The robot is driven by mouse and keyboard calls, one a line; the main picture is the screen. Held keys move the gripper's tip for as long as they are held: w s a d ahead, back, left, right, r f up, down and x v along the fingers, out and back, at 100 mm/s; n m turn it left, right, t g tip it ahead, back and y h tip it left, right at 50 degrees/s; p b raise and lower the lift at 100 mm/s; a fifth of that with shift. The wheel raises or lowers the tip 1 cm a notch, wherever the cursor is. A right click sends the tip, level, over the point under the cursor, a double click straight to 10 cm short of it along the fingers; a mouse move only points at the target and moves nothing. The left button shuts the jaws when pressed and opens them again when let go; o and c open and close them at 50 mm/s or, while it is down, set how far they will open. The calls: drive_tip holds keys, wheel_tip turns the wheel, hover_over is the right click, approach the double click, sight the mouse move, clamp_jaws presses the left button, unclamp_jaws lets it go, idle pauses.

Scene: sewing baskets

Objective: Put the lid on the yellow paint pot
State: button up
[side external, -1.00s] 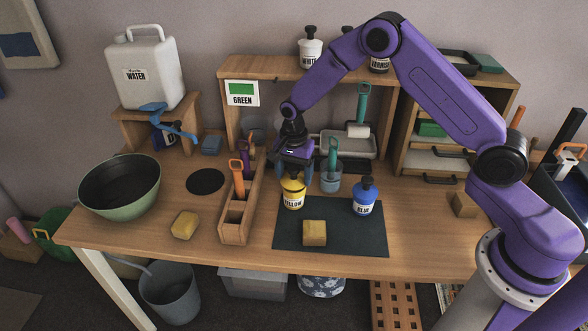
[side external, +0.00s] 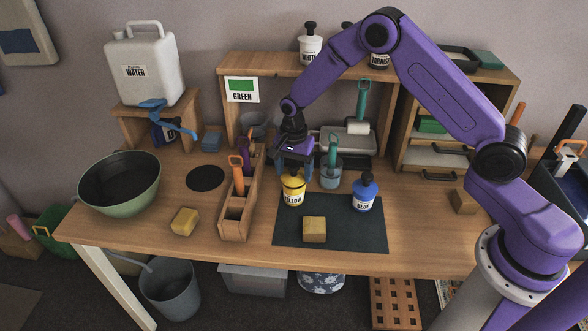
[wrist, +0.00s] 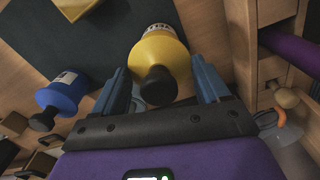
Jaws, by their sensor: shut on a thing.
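The yellow paint pot (side external: 293,192) stands upright at the upper left part of the dark mat (side external: 347,236). My gripper (side external: 296,171) is directly above it, pointing down. In the wrist view the yellow lid with its black knob (wrist: 157,86) lies between the two blue fingers (wrist: 165,84), and my gripper is shut on it. The pot's label side (wrist: 158,29) shows just beyond the lid, in line with it. The seam is hidden, so I cannot tell whether the lid is fully seated on the pot.
The blue pot (side external: 364,195) stands to the right on the mat, and a sponge-like block (side external: 314,229) lies in front. A wooden tool caddy (side external: 234,223) is close on the left. A jar with a teal-handled tool (side external: 331,172) stands close behind right.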

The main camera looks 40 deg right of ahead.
drive_tip(key=shift+f, duration=0.7)
drive_tip(key=o, duration=1)
wheel_tip(320, 180, up, 18)
drive_tip(key=shift+f, duration=0.25)
drive_tip(key=s+a+r+n, duration=0.1)
drive_tip(key=s+r+n, duration=0.1)
drive_tip(key=s+n, duration=0.85)
drive_tip(key=s+a+r+n, duration=0.1)
drive_tip(key=s+r+n, duration=0.35)
drive_tip(key=s, duration=1.05)
drive_tip(key=s+d+f+n, duration=0.1)
drive_tip(key=s+n, duration=0.2)
drive_tip(key=s+d+f+n, duration=0.1)
drive_tip(key=s+d+n, duration=0.1)
drive_tip(key=s+n, duration=0.1)
drive_tip(key=s+d+f+n, duration=0.1)
drive_tip(key=s+d+n, duration=0.1)
drive_tip(key=s, duration=0.3)
drive_tip(key=shift+s+d+f+n, duration=0.1)
drive_tip(key=shift+s+d+n, duration=0.1)
drive_tip(key=shift+n, duration=0.6)
